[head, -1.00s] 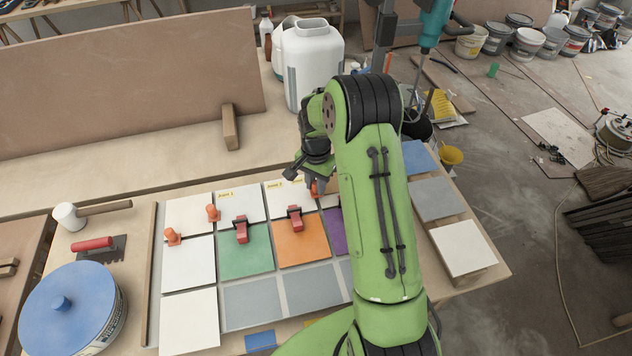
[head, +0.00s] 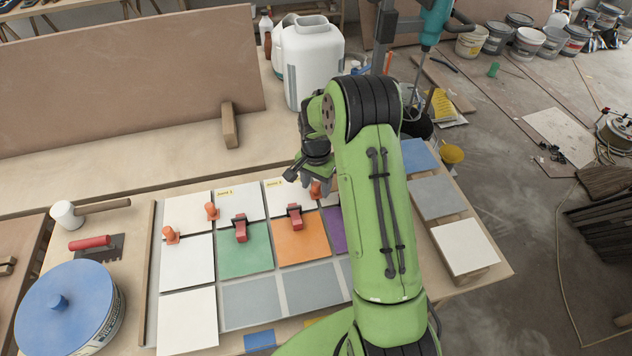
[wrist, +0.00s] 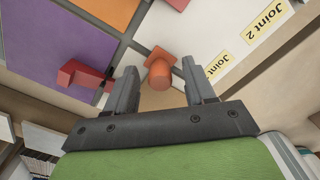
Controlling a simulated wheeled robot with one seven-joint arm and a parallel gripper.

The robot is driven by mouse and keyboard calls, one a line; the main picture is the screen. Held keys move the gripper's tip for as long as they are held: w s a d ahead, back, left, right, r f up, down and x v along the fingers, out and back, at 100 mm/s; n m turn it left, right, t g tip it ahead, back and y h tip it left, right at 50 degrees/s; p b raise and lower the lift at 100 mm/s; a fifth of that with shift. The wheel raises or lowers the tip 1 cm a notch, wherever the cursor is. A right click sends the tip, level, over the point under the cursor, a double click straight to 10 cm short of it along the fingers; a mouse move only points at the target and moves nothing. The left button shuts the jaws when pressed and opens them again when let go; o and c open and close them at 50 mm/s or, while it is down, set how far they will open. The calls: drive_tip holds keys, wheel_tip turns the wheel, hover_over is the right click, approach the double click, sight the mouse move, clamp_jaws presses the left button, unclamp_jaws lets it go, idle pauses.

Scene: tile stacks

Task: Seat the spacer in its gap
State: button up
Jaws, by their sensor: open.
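An orange spacer (wrist: 158,70) with a round knob and a flat base stands at the seam between white tiles, near the "Joint 2" label (wrist: 264,27). In the wrist view it lies between the fingertips of my open gripper (wrist: 160,80), with clear space on both sides. In the head view the spacer (head: 316,189) shows just below my gripper (head: 318,178), partly hidden by my arm. I cannot tell how deep its base sits in the gap. Two more orange spacers stand at the left seams, one nearer (head: 172,235) and one farther (head: 212,212).
Red clips sit on the green tile (head: 246,255) and the orange tile (head: 304,245); another (wrist: 82,76) is close to my left finger in the wrist view. A white jug (head: 312,65) and a wooden block (head: 229,127) stand behind. A blue-lidded bucket (head: 72,305) is at left.

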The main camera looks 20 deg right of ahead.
sight(316, 184)
wheel_tip(316, 184, up, 16)
drive_tip(key=p, duration=0.2)
drive_tip(key=shift+f, duration=0.15)
drive_tip(key=s+a+r+n+t, duration=0.2)
drive_tip(key=s+a+r+n, duration=0.1)
drive_tip(key=s+r, duration=0.35)
drive_tip(key=s+a+r+n+t, duration=0.1)
drive_tip(key=s+a+r+n, duration=0.2)
drive_tip(key=s+r, duration=0.3)
drive_tip(key=s+a+f+n+t, duration=0.2)
drive_tip(key=s+n, duration=0.3)
drive_tip(key=s, duration=0.9)
drive_tip(key=shift+s+a+t, duration=0.25)
drive_tip(key=shift+a+t, duration=0.05)
drive_tip(key=shift+a, duration=0.25)
